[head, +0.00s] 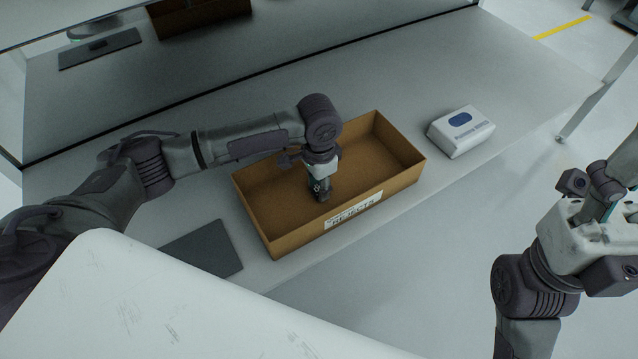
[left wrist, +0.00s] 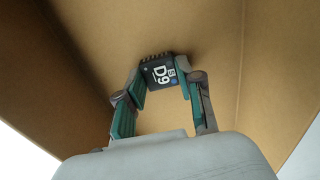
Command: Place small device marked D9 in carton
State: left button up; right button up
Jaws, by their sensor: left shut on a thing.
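The carton (head: 262,226) is an open brown box with a white label reading "REJECTS" on its front wall. It stands on the grey bench, and its inside wall fills much of the left wrist view (left wrist: 220,40). My left gripper (head: 320,190) reaches down inside the carton's opening, near the front wall. In the left wrist view, the small dark device marked D9 (left wrist: 160,74) sits between the fingertips of my left gripper (left wrist: 158,82), which is shut on it. Whether the device touches the carton floor cannot be told. My right arm shows at the right, with its fingertips not visible.
A white wipes pack (head: 461,131) with a blue patch lies right of the carton on the bench (head: 300,80). A dark flat mat (head: 203,249) lies left of the carton. A reflective panel stands behind the bench.

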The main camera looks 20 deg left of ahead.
pick_arm(q)
jog(key=o, duration=1.1)
jog(key=shift+c, duration=0.2)
